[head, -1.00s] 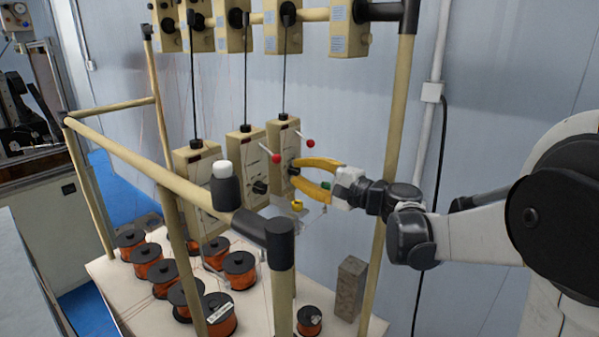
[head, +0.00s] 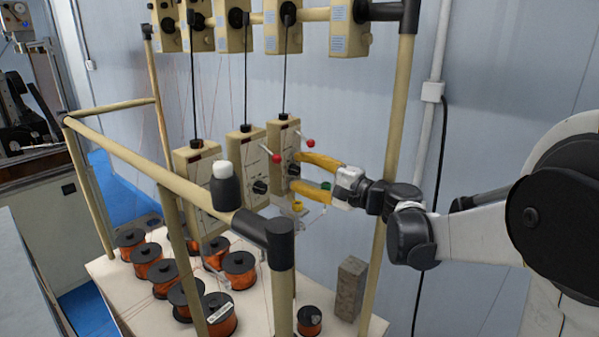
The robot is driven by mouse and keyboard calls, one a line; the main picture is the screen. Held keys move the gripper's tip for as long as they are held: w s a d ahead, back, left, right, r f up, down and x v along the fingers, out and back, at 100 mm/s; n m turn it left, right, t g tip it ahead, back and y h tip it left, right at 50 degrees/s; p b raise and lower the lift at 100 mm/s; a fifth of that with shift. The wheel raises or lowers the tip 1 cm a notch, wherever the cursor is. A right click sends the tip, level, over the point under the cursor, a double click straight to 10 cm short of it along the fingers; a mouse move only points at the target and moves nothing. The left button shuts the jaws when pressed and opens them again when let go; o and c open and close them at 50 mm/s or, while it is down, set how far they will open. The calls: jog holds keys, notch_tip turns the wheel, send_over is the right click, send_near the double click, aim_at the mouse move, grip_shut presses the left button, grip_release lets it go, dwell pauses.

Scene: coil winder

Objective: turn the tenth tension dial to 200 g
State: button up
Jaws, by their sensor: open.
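My gripper (head: 297,171) has two yellow fingers, open and pointing left at the front of the rightmost beige tension box (head: 282,140). A dark dial (head: 294,170) on that box shows between the fingertips; I cannot tell whether they touch it. The dial's scale and setting are too small to read. The middle box (head: 246,150) has a black dial (head: 261,186), clear of my gripper. The left box (head: 195,165) is partly hidden by the frame rail. No number on the boxes is legible, so I cannot tell which dial is the tenth.
Red-tipped levers (head: 310,143) stick out from the boxes close to my upper finger. A beige rail (head: 150,165) with a black bottle-like item (head: 225,188) stands in front. Several copper wire spools (head: 239,268) and a grey block (head: 349,287) stand on the table below.

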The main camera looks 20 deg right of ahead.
jog(key=v, duration=1.2)
jog(key=shift+a, duration=0.1)
jog(key=s+a+f+n+g+h+b, duration=0.4)
jog(key=s+a+f, duration=0.3)
jog(key=a+f, duration=0.4)
jog(key=s+d+f+n+g+h+b, duration=0.3)
jog(key=s+f+n+h, duration=0.3)
jog(key=s+f, duration=0.6)
jog(key=s+n, duration=0.1)
jog(key=n, duration=0.1)
jog(key=shift+d+f+n+h, duration=0.2)
jog(key=shift+d+n+h, duration=0.1)
jog(key=shift+d+n, duration=0.1)
